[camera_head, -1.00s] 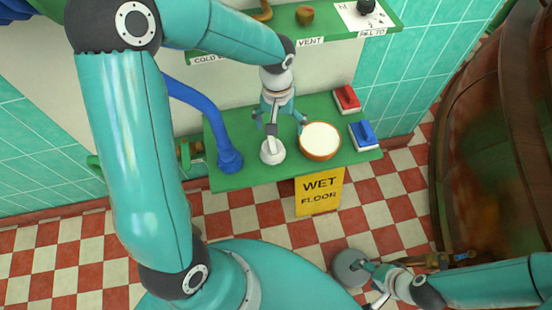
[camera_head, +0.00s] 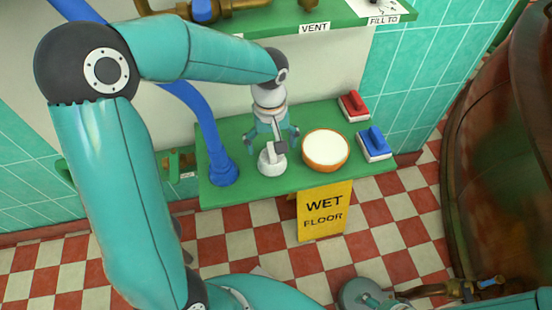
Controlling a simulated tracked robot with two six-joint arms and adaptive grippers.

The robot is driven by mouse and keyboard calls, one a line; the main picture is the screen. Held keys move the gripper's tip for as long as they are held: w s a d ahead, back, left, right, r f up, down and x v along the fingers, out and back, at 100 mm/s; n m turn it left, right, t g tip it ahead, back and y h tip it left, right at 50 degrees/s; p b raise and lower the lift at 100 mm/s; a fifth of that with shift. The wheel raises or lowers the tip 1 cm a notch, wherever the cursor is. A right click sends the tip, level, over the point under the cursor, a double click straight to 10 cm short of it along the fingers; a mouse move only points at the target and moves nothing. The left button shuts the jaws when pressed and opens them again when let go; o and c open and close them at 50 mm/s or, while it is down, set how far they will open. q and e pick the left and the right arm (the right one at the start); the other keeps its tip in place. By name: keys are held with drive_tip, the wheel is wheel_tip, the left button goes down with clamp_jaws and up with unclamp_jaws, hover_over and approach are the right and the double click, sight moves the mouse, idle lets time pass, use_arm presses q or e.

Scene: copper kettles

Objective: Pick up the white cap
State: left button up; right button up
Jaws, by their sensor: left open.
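The white cap (camera_head: 271,163) appears to be the small round white piece on the green shelf, between the blue pipe and the round bowl. A grey angled part stands above it and partly hides it; I cannot tell whether they are joined. My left gripper (camera_head: 272,143) is open, with its fingers spread above and around the grey part. I cannot tell whether it touches anything. My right gripper (camera_head: 372,300) is partly cut off at the bottom edge, far from the shelf, and its jaws are unclear.
The copper-coloured bowl (camera_head: 326,151) with a white top stands close right of the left gripper. A blue pipe (camera_head: 223,171) rises to the left. A red brush (camera_head: 353,106) and a blue brush (camera_head: 374,144) lie at right. A yellow sign (camera_head: 324,211) hangs in front.

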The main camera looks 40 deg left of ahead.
use_arm(q)
wheel_tip(320, 180, down, 6)
drive_tip(key=shift+r+b, duration=0.15)
drive_tip(key=shift+b, duration=0.6)
drive_tip(key=shift+w, duration=0.1)
drive_tip(key=c, duration=1)
